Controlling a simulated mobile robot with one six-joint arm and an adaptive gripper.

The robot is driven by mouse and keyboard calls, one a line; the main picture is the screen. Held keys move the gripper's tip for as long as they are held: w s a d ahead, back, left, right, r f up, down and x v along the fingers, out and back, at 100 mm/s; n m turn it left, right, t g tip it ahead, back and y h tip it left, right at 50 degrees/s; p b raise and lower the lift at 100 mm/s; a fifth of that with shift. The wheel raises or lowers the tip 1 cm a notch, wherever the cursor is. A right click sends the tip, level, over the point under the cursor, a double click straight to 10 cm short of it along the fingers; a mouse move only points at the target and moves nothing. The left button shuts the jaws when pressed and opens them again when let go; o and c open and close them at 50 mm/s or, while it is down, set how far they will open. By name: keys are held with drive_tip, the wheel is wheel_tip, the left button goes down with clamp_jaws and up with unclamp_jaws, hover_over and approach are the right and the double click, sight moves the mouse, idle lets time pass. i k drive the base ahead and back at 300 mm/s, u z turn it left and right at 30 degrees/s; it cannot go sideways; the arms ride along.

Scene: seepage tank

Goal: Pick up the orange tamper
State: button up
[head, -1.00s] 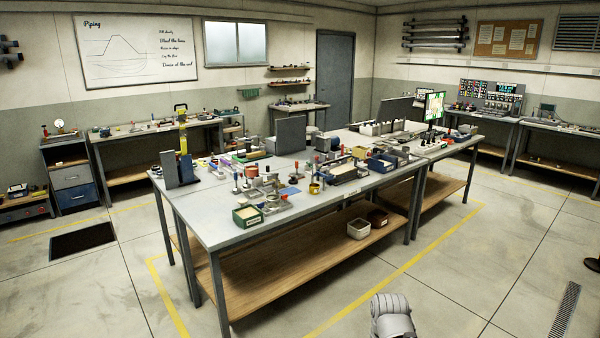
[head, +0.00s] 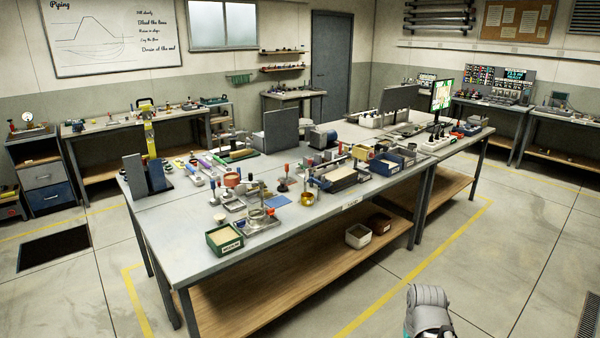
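I cannot clearly tell the orange tamper at this distance. A small orange-red piece (head: 232,180) stands among the tools on the near part of the long grey workbench (head: 185,230). A separate upright tool with a red knob (head: 286,168) stands to its right. Either could be the tamper; their shapes are too small to be sure. My gripper does not show. Only a grey rounded part of my arm shows at the bottom edge, apart from the bench.
A green box of sand (head: 224,238) sits near the bench's front left corner. A grey upright panel (head: 281,131) stands behind the tools. The floor in front of the bench is clear.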

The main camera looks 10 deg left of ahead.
sight(288, 179)
drive_tip(key=i, duration=1)
drive_tip(key=u, duration=0.25)
drive_tip(key=i, duration=0.95)
drive_tip(key=u, duration=0.45)
drive_tip(key=i, duration=0.7)
drive_tip(key=u, duration=0.25)
